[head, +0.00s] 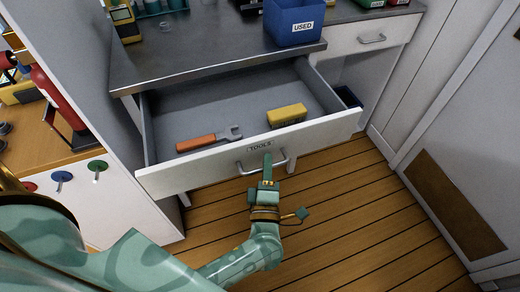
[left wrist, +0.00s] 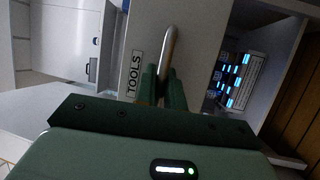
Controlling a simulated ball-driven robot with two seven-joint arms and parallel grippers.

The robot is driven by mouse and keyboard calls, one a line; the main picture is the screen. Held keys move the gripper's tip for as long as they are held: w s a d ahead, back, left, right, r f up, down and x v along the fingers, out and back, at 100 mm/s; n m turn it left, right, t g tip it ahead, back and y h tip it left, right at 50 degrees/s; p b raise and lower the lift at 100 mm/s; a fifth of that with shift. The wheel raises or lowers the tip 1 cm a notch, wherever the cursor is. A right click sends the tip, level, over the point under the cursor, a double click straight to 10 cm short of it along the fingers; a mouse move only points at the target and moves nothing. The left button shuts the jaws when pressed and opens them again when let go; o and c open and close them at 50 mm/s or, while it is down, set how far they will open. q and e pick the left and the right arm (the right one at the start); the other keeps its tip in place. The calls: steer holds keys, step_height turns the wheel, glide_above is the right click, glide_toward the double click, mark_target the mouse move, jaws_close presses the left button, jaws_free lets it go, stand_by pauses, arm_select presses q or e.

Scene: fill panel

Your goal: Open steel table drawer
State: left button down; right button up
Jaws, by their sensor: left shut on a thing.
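The steel table (head: 150,58) has its wide drawer (head: 215,170) pulled well out, with a white front labelled TOOLS. A wrench with an orange handle (head: 200,142) and a yellow block-shaped item (head: 287,115) lie inside. My left gripper (head: 267,166) is shut on the drawer's metal bar handle (head: 243,168), below the label. In the left wrist view the handle (left wrist: 168,50) runs between the two green fingers (left wrist: 163,85), next to the TOOLS label. My right gripper is not in view.
A blue bin marked USED (head: 293,24) stands on the tabletop above the drawer. A smaller drawer with a handle (head: 372,38) is at the right, shut. A red extinguisher-like cylinder (head: 60,98) is at the left. The wooden floor before the drawer is clear.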

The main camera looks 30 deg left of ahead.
arm_select(q)
steer(key=shift+s+d, duration=0.5)
steer(key=c, duration=1.8)
jaws_free()
steer(key=shift+o, duration=0.2)
steer(key=shift+f, duration=0.1)
